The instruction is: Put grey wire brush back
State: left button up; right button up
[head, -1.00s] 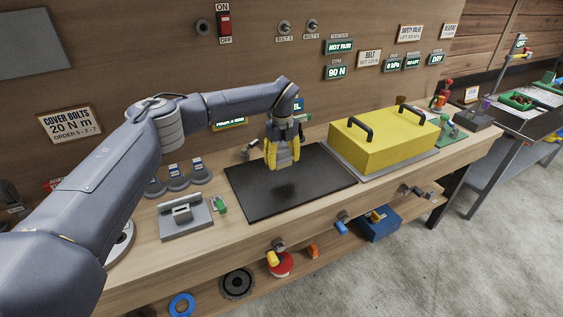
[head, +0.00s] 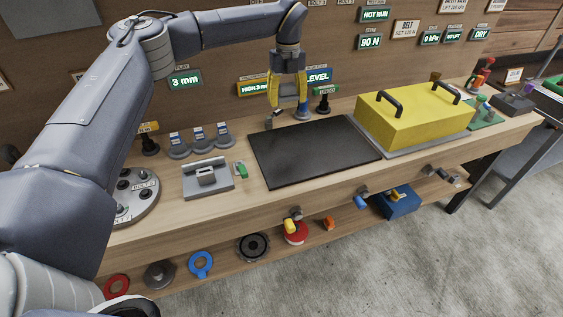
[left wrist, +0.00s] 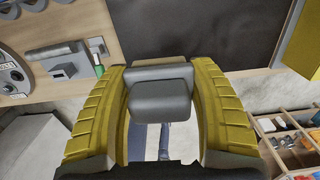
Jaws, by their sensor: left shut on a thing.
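My left gripper (head: 288,103) hangs with yellow fingers pointing down, above the back edge of the black mat (head: 315,155). It is shut on a grey block-shaped thing, which I take to be the grey wire brush (left wrist: 160,92). In the left wrist view the brush sits between the two yellow fingers of the gripper (left wrist: 160,75), and its bristles cannot be made out. In the head view the brush is small and mostly covered by the fingers. My right gripper is not in view.
A yellow box (head: 415,115) with two black handles stands right of the mat. Left of the mat are a grey fixture (head: 205,182), a green-handled item (head: 240,170) and a round bolt plate (head: 135,195). Several small stands line the back. The mat is bare.

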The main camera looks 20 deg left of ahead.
aim_at(280, 162)
pick_arm(q)
jog(key=s+m, duration=0.4)
jog(key=s, duration=0.2)
notch_tip(280, 162, down, 19)
jog(key=shift+d+f, duration=0.1)
dwell(0.7)
jog(key=shift+f, duration=0.1)
jog(key=o, duration=1.5)
jog(key=shift+c, duration=0.2)
notch_tip(280, 162, up, 12)
jog(key=shift+r, duration=0.2)
